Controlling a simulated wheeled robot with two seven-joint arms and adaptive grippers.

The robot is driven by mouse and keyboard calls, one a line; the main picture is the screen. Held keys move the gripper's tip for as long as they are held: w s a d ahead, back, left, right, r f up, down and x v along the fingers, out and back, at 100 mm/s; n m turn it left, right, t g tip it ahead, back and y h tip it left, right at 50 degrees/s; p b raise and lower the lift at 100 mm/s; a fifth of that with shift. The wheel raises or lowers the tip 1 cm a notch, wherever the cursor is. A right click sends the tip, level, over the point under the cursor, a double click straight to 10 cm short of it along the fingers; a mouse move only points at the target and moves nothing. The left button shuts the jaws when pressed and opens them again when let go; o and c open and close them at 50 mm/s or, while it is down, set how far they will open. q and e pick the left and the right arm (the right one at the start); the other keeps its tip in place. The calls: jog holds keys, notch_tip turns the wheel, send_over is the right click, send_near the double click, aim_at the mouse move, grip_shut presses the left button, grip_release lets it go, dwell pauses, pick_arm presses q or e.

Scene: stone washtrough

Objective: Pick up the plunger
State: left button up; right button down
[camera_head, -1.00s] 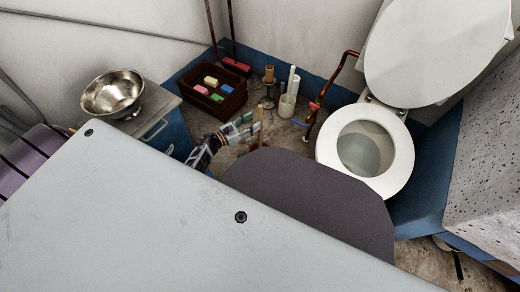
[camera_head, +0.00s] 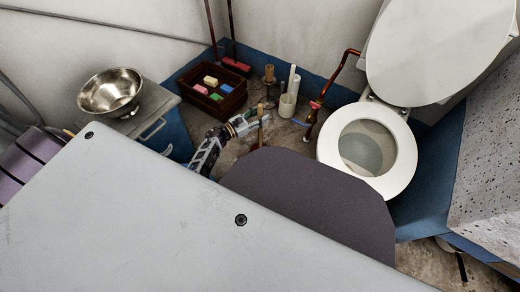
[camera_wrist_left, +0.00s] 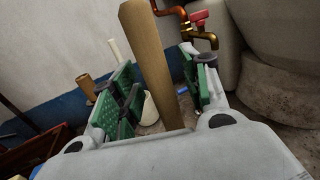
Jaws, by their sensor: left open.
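The plunger's light wooden handle (camera_head: 261,125) stands upright from the floor, just behind the edge of a dark rounded panel. Its lower end is mostly hidden. In the left wrist view the handle (camera_wrist_left: 150,65) rises between the two green-padded fingers, slightly tilted, with a gap on both sides. My left gripper (camera_head: 256,122) is open at the handle, its fingers reaching around it from the left. It also shows in the wrist view (camera_wrist_left: 157,90). My right gripper is not in view.
A brown crate with coloured blocks (camera_head: 212,92) stands behind. A white holder with a tube (camera_head: 287,106), a short wooden-topped item (camera_head: 269,75) and a copper pipe with red tap (camera_head: 314,106) are near. The toilet (camera_head: 367,148) is right; a metal bowl (camera_head: 111,93) sits on a cabinet left.

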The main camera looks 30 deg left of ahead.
pick_arm(q)
grip_shut()
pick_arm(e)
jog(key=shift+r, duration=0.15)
pick_arm(q)
jog(key=shift+r, duration=0.15)
